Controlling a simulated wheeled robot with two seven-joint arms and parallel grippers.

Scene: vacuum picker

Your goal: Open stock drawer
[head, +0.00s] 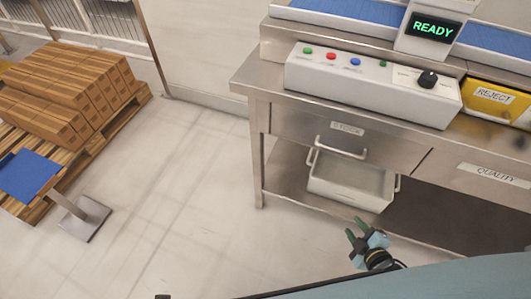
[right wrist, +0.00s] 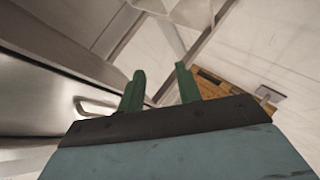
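The stock drawer (head: 300,131) is a metal front with a STOCK label (head: 347,128) under the bench top at centre right in the head view. It looks shut, flush with the bench front. Its pale bar handle (head: 341,153) is below the label. My right gripper (head: 355,228) is below and in front of the drawer, apart from the handle, with green fingers. In the right wrist view the right gripper (right wrist: 160,69) is open and empty. A bar handle (right wrist: 95,105) on a metal front shows left of its fingers; I cannot tell which drawer it belongs to. My left gripper is not in view.
A grey bin (head: 350,184) with side handles sits under the drawer, close to my right gripper. A QUALITY drawer (head: 485,172) is to the right. A control box (head: 370,88) and yellow REJECT bin (head: 496,98) are on the bench.

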